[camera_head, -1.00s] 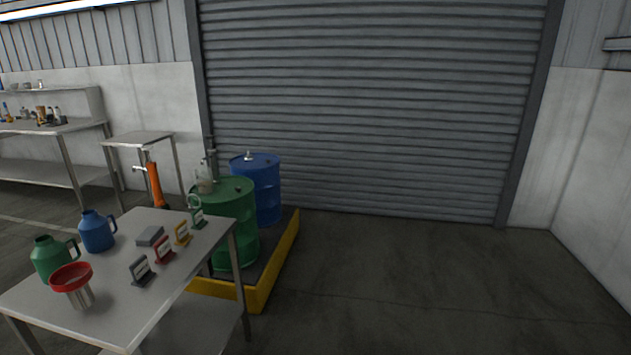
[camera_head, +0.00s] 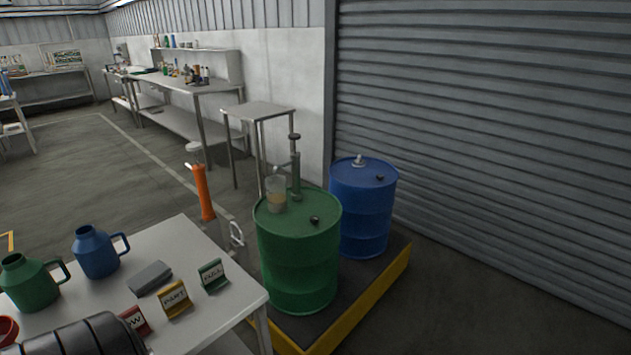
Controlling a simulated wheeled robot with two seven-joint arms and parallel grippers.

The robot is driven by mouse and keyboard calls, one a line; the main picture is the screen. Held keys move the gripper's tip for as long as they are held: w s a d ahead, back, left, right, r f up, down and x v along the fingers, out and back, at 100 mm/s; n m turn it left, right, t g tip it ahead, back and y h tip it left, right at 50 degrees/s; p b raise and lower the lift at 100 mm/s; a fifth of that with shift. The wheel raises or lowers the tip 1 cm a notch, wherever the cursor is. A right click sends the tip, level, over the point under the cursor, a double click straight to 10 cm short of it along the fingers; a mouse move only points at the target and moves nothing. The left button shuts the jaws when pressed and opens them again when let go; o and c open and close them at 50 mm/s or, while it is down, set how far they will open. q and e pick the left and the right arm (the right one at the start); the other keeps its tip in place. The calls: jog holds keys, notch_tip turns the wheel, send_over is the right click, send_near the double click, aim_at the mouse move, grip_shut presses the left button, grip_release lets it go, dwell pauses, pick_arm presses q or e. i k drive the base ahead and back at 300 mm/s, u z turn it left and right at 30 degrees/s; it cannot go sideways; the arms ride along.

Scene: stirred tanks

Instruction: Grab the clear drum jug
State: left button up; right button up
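The clear drum jug (camera_head: 277,196) stands upright on top of the green drum (camera_head: 298,255), at the left of its lid, with a brownish content in its lower part. It is beside a grey upright drum pump (camera_head: 296,175), and I cannot tell whether they touch. Neither of my grippers shows in the head view. Part of what looks like my own arm covers the lower left corner, apart from the jug.
A blue drum (camera_head: 363,210) stands behind the green one, both on a yellow-edged pallet (camera_head: 376,302). A steel table (camera_head: 222,262) at lower left holds a blue jug (camera_head: 97,252), a green jug (camera_head: 30,284) and label stands. An orange cylinder (camera_head: 203,192) stands behind it.

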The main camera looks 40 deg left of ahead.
aim_at(274, 192)
jog(key=i, duration=3.3)
jog(key=u, duration=1.85)
